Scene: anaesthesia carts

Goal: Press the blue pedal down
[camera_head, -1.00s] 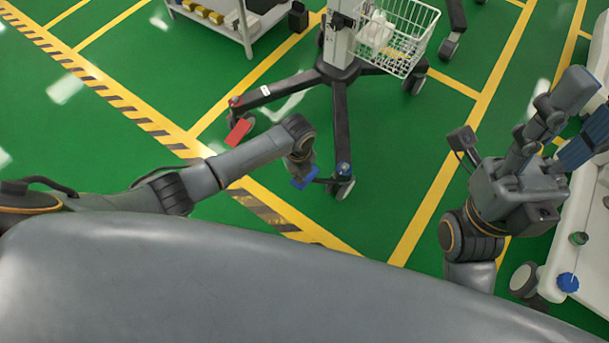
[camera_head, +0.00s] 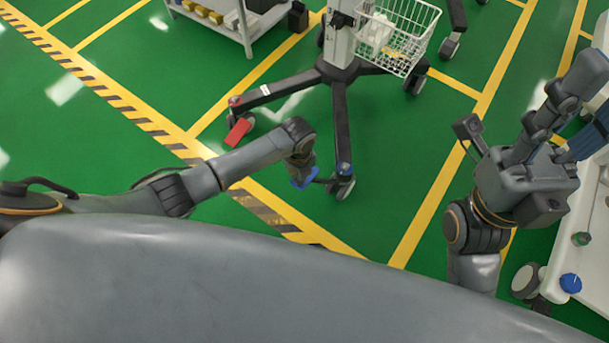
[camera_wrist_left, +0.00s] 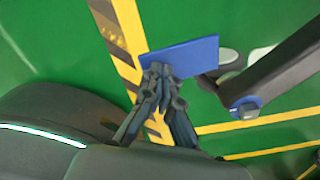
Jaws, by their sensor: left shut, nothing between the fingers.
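The blue pedal (camera_head: 305,181) is a flat plate low by the front leg of the wheeled stand (camera_head: 341,130). In the left wrist view the blue pedal (camera_wrist_left: 188,56) lies just beyond my fingertips, tilted slightly in the picture. My left gripper (camera_head: 302,170) points down at the pedal in the head view and partly covers it. In the left wrist view my left gripper (camera_wrist_left: 160,72) is shut and empty, its tips overlapping the pedal's near left edge. I cannot tell whether they touch it. My right arm (camera_head: 525,185) shows at right, but its fingers do not show.
A red pedal (camera_head: 238,132) sits by the stand's left leg. A wire basket (camera_head: 398,35) hangs on the stand. A caster (camera_head: 344,188) is beside the blue pedal. A white cart (camera_head: 590,240) stands at right. Green floor in front of the stand is open.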

